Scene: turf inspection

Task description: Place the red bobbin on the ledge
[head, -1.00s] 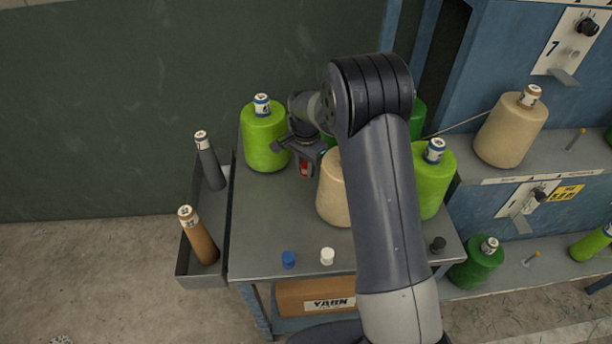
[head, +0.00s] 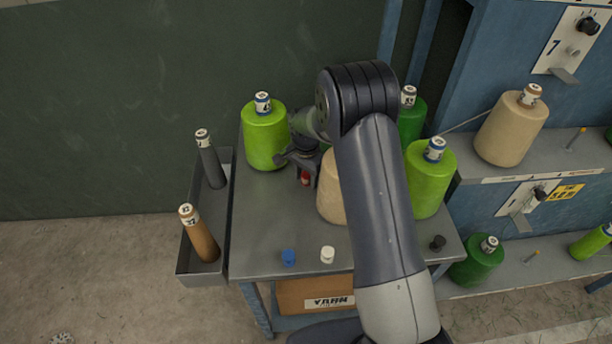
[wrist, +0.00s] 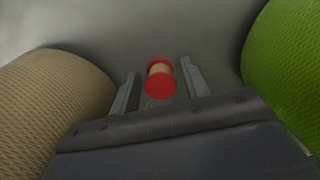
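The red bobbin (head: 305,179) is on the grey cart top, between a lime green cone and a beige cone. In the wrist view the red bobbin (wrist: 160,80) has red ends and a pale middle. My gripper (head: 303,168) is low over it, pointing down. In the wrist view the fingers of my gripper (wrist: 161,85) are apart, one on each side of the bobbin, with a gap visible on both sides. A grey ledge (head: 556,160) runs along the blue machine at right, with a lower one (head: 530,277) below; I cannot tell which the task means.
The lime green cone (head: 264,140) and beige cone (head: 331,190) stand close to my gripper. Blue (head: 288,258), white (head: 327,255) and black (head: 437,243) bobbins sit along the cart's front. A side tray (head: 225,240) holds two tubes. My arm hides part of the cart.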

